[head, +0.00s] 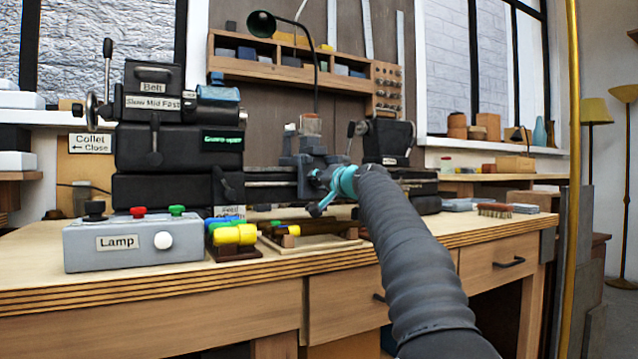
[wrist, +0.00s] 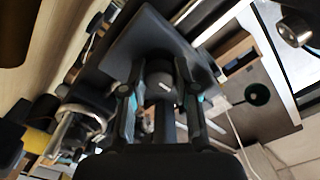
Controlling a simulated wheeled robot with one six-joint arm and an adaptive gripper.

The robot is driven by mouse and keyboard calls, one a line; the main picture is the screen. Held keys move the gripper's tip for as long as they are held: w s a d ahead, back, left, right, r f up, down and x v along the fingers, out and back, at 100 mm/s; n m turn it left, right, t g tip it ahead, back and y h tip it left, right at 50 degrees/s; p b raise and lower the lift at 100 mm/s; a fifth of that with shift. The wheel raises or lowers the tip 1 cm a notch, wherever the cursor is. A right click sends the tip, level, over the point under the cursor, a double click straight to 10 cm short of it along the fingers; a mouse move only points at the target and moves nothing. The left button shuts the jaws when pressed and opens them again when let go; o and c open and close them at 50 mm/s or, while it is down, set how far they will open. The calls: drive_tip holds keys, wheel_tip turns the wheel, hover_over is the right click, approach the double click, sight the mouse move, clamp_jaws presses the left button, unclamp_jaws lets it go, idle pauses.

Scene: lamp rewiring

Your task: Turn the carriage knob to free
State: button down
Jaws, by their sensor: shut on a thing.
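The small lathe (head: 180,150) stands at the back of the bench, with its carriage (head: 306,160) midway along the bed. In the head view my gripper (head: 322,188) is at the front of the carriage, and the teal wrist partly hides it. In the wrist view my gripper (wrist: 156,85) is shut on the carriage knob (wrist: 165,86), a dark round knob with a small pale mark, between the two fingers. Behind it is a dark square plate (wrist: 150,38). I cannot read which setting the knob is at.
A grey Lamp box (head: 135,240) with coloured buttons stands at the left front of the bench. Yellow cylinders (head: 235,234) and a shallow wooden tray (head: 310,247) lie below the lathe. A brush (head: 494,210) is at the right. A gold pole (head: 572,150) stands at the right.

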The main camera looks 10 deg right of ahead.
idle(0.3)
drive_tip(key=c, duration=0.9)
unclamp_jaws()
drive_tip(key=shift+o, duration=0.2)
drive_tip(key=v, duration=1.2)
drive_tip(key=shift+a, duration=0.1)
